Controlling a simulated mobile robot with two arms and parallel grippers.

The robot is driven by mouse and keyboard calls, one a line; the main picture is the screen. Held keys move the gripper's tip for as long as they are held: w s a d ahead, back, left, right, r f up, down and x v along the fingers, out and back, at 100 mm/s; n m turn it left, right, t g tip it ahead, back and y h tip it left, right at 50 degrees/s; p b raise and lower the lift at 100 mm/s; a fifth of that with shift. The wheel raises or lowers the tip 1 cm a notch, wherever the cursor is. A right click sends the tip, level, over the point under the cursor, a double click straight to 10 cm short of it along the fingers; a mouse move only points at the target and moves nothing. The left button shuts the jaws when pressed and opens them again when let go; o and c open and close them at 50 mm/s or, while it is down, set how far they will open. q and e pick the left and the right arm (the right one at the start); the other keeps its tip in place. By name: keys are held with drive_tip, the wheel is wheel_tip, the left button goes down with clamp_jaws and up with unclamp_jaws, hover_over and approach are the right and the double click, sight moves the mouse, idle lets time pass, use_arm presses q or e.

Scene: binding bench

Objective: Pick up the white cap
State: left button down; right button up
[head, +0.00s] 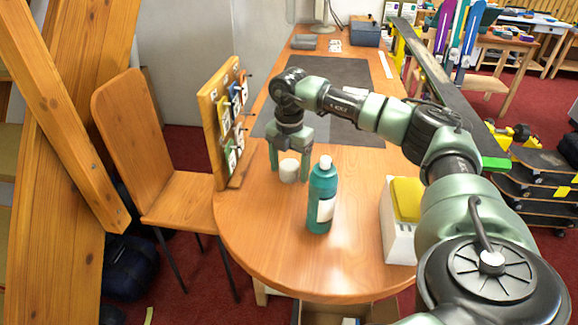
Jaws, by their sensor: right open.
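A small white cap (289,171) stands on the wooden bench top. My right gripper (289,174) is above and around it, pointing down, with one green finger at the cap's left and the other at its right. The fingers are open, and I see a gap between the cap and each finger. I cannot tell how far the tips are from the bench. A teal bottle (321,198) with a white top and label stands upright just in front and to the right of the cap. My left gripper is not in view.
A wooden board with hanging items (221,120) stands left of the gripper. A white box with a yellow top (402,218) is at the right edge of the bench. A dark mat (335,75) covers the bench behind. The bench's front left (262,235) is clear.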

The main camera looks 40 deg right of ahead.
drive_tip(key=c, duration=1.4)
